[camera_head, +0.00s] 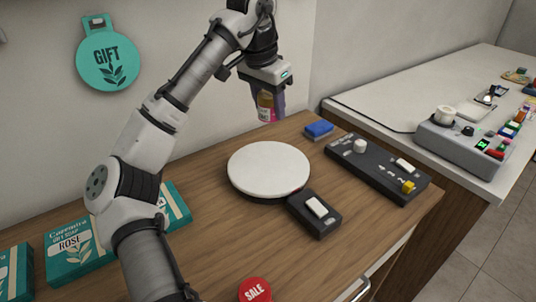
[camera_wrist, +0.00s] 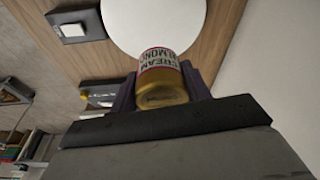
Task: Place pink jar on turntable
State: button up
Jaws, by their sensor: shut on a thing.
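My gripper (camera_head: 269,104) is shut on a small amber jar (camera_head: 265,99) with a pink part at its lower end. In the wrist view the jar (camera_wrist: 162,88) sits between the two dark fingers (camera_wrist: 160,87), and its pale label reads cream and almond. The turntable (camera_head: 268,167) is a round white disc on the wooden counter; its near edge shows a dark base. It also shows in the wrist view (camera_wrist: 150,22), beyond the jar. The jar is held in the air above the counter, apart from the disc, near its back edge in the head view.
A dark control box (camera_head: 315,213) with a white switch adjoins the turntable's front right. A blue block (camera_head: 319,129) and a dark control panel (camera_head: 376,166) lie to the right. Teal soap boxes (camera_head: 78,250) lie at left, and a red sale disc (camera_head: 255,290) is in front.

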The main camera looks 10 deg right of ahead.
aim_at(262, 119)
jog(key=a+x, duration=0.1)
jog(key=x, duration=0.3)
jog(key=s+x, duration=0.1)
jog(key=x, duration=0.4)
jog(key=s+a+x, duration=0.1)
jog(key=x, duration=0.3)
jog(key=shift+w+a+f, duration=0.15)
jog(key=shift+a+f, duration=0.05)
jog(key=shift+f, duration=0.4)
jog(key=shift+f, duration=0.1)
jog(key=o, duration=1)
jog(key=shift+p, duration=0.3)
jog(key=b+v, duration=0.1)
jog(key=v, duration=1.1)
